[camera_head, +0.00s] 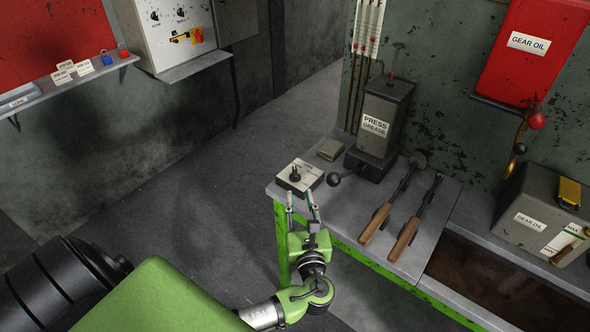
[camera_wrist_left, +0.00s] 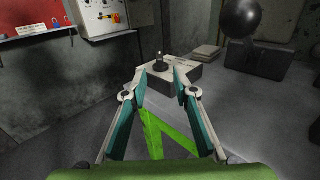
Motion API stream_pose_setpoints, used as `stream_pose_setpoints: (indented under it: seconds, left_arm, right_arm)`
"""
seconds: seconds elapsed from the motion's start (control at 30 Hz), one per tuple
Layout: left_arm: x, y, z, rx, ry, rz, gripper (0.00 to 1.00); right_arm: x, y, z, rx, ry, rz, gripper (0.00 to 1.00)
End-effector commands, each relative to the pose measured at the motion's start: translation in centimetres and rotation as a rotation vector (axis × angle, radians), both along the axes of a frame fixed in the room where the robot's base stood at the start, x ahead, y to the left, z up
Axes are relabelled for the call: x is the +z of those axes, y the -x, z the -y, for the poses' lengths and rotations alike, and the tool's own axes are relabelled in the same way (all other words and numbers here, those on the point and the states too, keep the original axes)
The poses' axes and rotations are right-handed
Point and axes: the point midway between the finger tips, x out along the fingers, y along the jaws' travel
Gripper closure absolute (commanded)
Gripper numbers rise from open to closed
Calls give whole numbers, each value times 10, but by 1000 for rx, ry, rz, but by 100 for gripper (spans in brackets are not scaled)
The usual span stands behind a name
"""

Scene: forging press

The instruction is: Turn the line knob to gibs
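The line knob (camera_head: 295,174) is a small black knob on top of a grey box with a pale labelled plate (camera_head: 309,179), at the left corner of the bench. It also shows in the left wrist view (camera_wrist_left: 159,62), upright on its box. The plate's lettering is too small to read. My left gripper (camera_head: 301,196) is just in front of the box, pointing at it. In the left wrist view its two fingers (camera_wrist_left: 158,80) are spread apart with nothing between them, and the knob stands beyond the fingertips. My right gripper is not in view.
Two wooden-handled tools (camera_head: 392,210) lie on the bench (camera_head: 445,205). A gear oil box (camera_head: 535,215) stands at right. The floor left is clear.

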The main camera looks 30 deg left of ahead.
Motion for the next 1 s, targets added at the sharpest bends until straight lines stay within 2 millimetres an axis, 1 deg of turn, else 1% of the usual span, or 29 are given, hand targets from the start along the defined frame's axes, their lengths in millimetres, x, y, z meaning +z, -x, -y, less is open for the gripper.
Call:
stream_pose_setpoints:
  seconds: [0.03,0.1,0.3,0.5,0.7,0.93,0.97,1.0]
  left_arm:
    - [3,-9,-8,1,-4,2,74]
    - [4,-21,-19,3,-5,1,74]
    - [3,-53,-46,1,-2,1,74]
    - [1,-75,-64,0,1,-1,74]
    - [0,-83,-71,0,4,0,74]
    - [-1,-83,-71,0,3,0,74]
    - [-1,-83,-71,0,3,0,76]
    - [-1,-83,-71,0,3,-1,87]
  right_arm:
    - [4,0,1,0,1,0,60]
    - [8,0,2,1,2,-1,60]
    - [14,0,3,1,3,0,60]
    - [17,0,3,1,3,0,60]
    - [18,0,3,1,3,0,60]
    - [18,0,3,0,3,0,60]
    - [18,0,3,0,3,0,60]
    - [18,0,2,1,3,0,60]
